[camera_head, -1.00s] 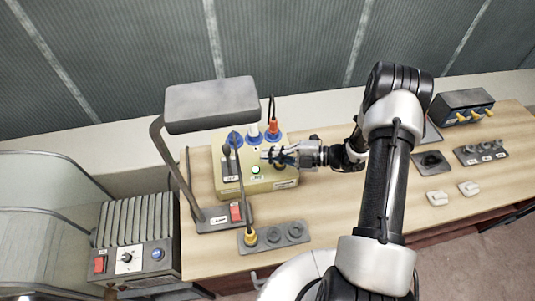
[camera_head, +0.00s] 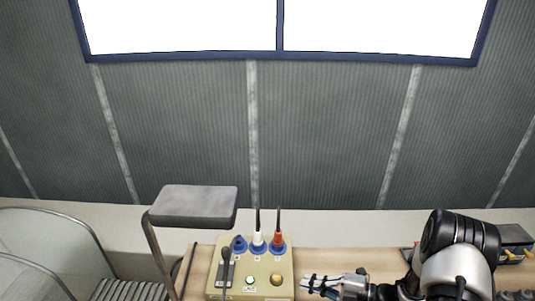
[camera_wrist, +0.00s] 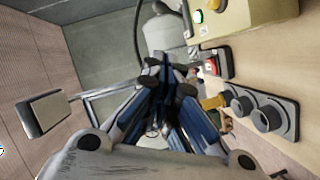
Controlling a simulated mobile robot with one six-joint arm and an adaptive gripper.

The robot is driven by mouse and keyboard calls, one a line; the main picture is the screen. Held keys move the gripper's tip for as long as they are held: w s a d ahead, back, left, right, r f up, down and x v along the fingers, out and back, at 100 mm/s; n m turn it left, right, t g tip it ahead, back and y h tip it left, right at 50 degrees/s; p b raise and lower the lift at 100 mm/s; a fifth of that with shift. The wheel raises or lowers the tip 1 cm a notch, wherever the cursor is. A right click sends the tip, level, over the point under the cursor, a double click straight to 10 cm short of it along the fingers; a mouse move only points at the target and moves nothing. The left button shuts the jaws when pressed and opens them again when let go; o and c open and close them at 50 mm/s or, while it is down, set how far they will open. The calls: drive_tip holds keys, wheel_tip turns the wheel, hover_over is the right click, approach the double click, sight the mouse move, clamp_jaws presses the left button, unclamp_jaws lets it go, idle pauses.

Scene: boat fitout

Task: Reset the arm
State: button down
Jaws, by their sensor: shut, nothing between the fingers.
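My gripper (camera_head: 306,284) is at the bottom of the head view, just right of the cream control box (camera_head: 263,293), with its fingers pointing left toward it. In the wrist view my gripper (camera_wrist: 163,70) has its blue-and-black fingers drawn together with nothing held. The box carries blue sockets with a white plug (camera_head: 258,238) and a red plug (camera_head: 278,241), a grey lever (camera_head: 226,262), a lit green button (camera_head: 250,281) and a yellow knob (camera_head: 277,279). My arm's lower part is cut off by the frame.
A grey-headed lamp (camera_head: 194,203) stands left of the box. A dark panel with round sockets (camera_wrist: 262,110) lies on the bench in the wrist view. A clear curved guard (camera_head: 35,250) is at far left. A ribbed wall and window (camera_head: 280,25) stand behind.

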drive_tip(key=s+a+r+n+g+h+b, duration=0.35)
drive_tip(key=s+r+n, duration=0.25)
drive_tip(key=n, duration=0.6)
drive_tip(key=s+a+r+n+g+h+b, duration=0.2)
drive_tip(key=s+r+n+g+h+b, duration=0.3)
drive_tip(key=n, duration=0.6)
drive_tip(key=s+d+r+n+t+h+b, duration=0.2)
drive_tip(key=s+n, duration=0.5)
drive_tip(key=n, duration=0.4)
drive_tip(key=s+d+r+n+t+h+b, duration=0.1)
drive_tip(key=s+d+n+t+h+b, duration=0.1)
drive_tip(key=s+d+n+t+h, duration=0.2)
drive_tip(key=s+n+t, duration=0.1)
drive_tip(key=s+n, duration=0.2)
drive_tip(key=n, duration=0.4)
drive_tip(key=shift+s+d+r, duration=0.15)
drive_tip(key=shift+d+r, duration=0.2)
drive_tip(key=shift+d, duration=0.05)
drive_tip(key=shift+d, duration=0.1)
